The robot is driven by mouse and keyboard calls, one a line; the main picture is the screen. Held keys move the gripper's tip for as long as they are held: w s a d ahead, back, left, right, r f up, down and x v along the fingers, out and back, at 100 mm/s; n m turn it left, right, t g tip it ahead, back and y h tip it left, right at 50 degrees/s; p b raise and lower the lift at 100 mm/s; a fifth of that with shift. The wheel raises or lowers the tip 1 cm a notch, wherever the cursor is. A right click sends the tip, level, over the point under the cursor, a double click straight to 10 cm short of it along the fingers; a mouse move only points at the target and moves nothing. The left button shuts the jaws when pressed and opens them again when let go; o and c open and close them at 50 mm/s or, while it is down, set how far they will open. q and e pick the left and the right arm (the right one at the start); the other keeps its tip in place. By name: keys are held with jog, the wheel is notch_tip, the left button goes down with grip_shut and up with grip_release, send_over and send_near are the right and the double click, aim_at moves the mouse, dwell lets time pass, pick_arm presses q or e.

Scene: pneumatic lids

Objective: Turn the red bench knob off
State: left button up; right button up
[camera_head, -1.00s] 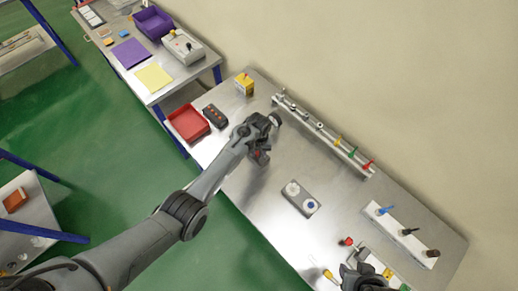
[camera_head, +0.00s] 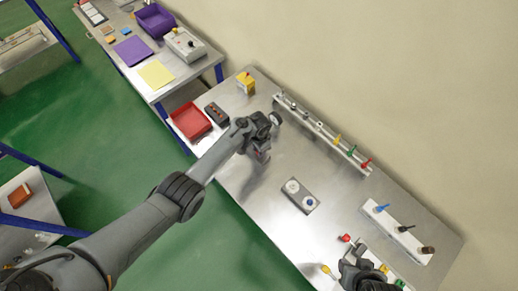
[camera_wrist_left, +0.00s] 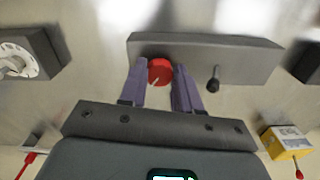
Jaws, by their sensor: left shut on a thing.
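The red knob (camera_wrist_left: 159,71) sits on the face of a grey panel (camera_wrist_left: 240,58) in the left wrist view. A pale mark shows on its lower left. My left gripper (camera_wrist_left: 160,80) has its two purple fingers on either side of the knob, shut on it. In the head view my left gripper (camera_head: 260,145) is low over the middle of the steel bench (camera_head: 300,156) and hides most of the knob and panel. My right gripper (camera_head: 362,272) is at the bottom right of the head view; its fingers are not clear.
A black lever (camera_wrist_left: 213,80) stands on the panel close to the knob. A grey plate with white dials (camera_head: 300,196) lies on the bench. A rail of coloured valves (camera_head: 325,134) runs along the back. A yellow box (camera_head: 246,84) and red tray (camera_head: 190,121) are near.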

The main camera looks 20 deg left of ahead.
pick_arm(q)
jog(key=shift+m, duration=0.8)
jog(key=o, duration=1.1)
jog(key=shift+c, duration=0.2)
jog(key=shift+r, duration=0.5)
notch_tip(320, 180, up, 10)
jog(key=p, duration=0.2)
jog(key=shift+p, duration=0.3)
jog(key=shift+f, duration=0.1)
